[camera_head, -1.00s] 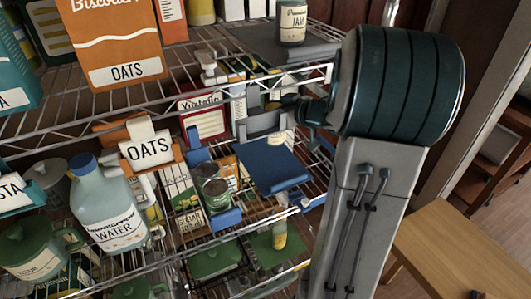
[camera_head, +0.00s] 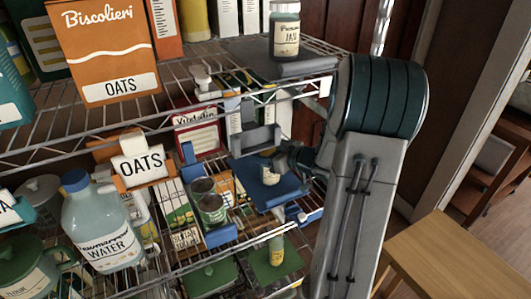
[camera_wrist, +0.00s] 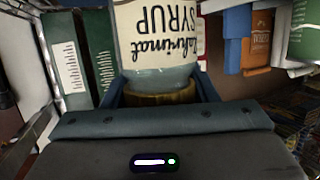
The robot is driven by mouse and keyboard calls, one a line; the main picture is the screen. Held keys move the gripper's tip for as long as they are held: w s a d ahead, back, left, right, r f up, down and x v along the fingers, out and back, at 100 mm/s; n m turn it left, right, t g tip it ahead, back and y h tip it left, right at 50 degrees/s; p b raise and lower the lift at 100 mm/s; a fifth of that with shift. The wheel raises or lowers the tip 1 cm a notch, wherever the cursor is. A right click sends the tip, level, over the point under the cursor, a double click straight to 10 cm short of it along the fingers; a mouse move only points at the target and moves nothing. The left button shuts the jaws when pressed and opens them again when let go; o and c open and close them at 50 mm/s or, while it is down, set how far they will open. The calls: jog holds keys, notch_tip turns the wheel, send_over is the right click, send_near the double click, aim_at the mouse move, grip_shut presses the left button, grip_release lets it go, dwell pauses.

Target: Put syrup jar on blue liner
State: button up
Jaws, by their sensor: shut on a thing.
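The syrup jar (camera_wrist: 158,30) fills the top of the wrist view, its cream label reading upside down there and its brownish-gold lid between the fingers. My gripper (camera_wrist: 160,92) is shut on the jar around the lid. In the head view the small jar (camera_head: 268,173) shows over the blue liner (camera_head: 266,196), with my gripper (camera_head: 279,160) at its upper right. The liner lies on a lower wire shelf. I cannot tell whether the jar's base touches it.
Left of the liner stand dark green tins (camera_head: 210,208) and a blue bracket (camera_head: 221,236). A grey divider (camera_head: 255,139) and a red-labelled box (camera_head: 196,132) stand behind. The upper wire shelf (camera_head: 215,82) runs above. A jam jar (camera_head: 284,30) stands on it.

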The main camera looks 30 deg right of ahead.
jog(key=shift+f, duration=0.1)
jog(key=o, duration=1.4)
jog(key=shift+r, duration=0.2)
jog(key=v, duration=1.2)
jog(key=shift+f, duration=0.1)
